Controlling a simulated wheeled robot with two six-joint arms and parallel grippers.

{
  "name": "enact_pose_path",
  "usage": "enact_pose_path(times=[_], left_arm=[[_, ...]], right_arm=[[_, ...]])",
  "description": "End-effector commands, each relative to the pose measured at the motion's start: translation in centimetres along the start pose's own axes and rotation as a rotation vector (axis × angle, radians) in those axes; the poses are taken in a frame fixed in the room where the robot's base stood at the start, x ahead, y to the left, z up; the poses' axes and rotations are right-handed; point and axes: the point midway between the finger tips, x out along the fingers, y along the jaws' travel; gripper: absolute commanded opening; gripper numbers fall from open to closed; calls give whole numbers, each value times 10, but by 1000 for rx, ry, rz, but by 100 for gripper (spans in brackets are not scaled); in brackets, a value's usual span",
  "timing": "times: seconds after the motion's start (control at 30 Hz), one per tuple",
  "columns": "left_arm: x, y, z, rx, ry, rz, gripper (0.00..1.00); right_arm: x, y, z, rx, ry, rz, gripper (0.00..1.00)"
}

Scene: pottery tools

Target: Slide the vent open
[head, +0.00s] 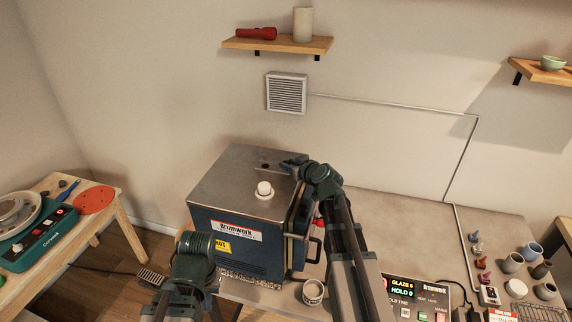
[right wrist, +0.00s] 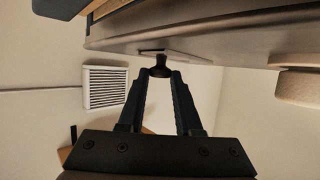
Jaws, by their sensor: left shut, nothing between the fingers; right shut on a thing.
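The kiln (head: 240,205) stands below the wall, with a flat metal lid. A dark vent opening (head: 265,166) shows on its lid, behind a round white plug (head: 264,188). My right gripper (head: 288,164) is at the lid's back right, beside the opening. In the right wrist view its fingers (right wrist: 161,76) are shut on a small dark knob (right wrist: 160,66) on a flat plate (right wrist: 168,55); my gripper hides this knob in the head view. My left gripper (head: 213,285) is low, in front of the kiln, empty; its fingertips are not clear.
A louvred wall grille (head: 287,92) hangs above the kiln and also shows in the right wrist view (right wrist: 104,87). A shelf (head: 280,44) is above it. A controller (head: 418,297), a cup (head: 313,291) and several small pots are to the right. A potter's wheel (head: 30,225) stands left.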

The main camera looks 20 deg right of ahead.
Motion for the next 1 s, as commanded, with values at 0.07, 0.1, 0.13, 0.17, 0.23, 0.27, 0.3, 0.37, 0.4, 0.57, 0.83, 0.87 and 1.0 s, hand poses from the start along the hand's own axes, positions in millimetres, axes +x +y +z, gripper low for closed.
enact_pose_path(times=[0.07, 0.1, 0.13, 0.17, 0.23, 0.27, 0.3, 0.37, 0.4, 0.57, 0.83, 0.87, 1.0], left_arm=[[0, 0, 0, 0, 0, 0, 0], [0, 0, 0, 0, 0, 0, 0], [0, 0, 0, 0, 0, 0, 0], [0, 0, 0, 0, 0, 0, 0], [0, 0, 0, 0, 0, 0, 0], [0, 0, 0, 0, 0, 0, 0], [0, 0, 0, 0, 0, 0, 0], [0, 0, 0, 0, 0, 0, 0], [0, 0, 0, 0, 0, 0, 0], [-3, 0, 0, 0, 0, 0, 0], [-24, -2, 2, 2, -1, 0, 0], [-27, -2, 2, 2, -1, 0, 0], [-38, -4, 3, 3, -2, 0, 0]], right_arm=[[-2, 2, 1, -3, -2, 4, 41], [-2, 2, 1, -2, -2, 4, 48], [-1, 2, 1, -2, -2, 4, 53], [-1, 2, 1, -2, -2, 4, 59], [-1, 1, 1, -2, -1, 3, 64], [-1, 1, 1, -1, -1, 3, 64], [-1, 1, 1, -1, -1, 3, 64], [-1, 1, 1, -1, -1, 3, 64], [-1, 1, 1, -1, -1, 3, 64], [-6, 1, 0, 0, -1, 3, 64], [-59, -1, -2, 1, -1, 5, 64], [-66, -1, -2, 2, -1, 5, 64], [-95, 0, -2, 1, -1, 6, 64]])
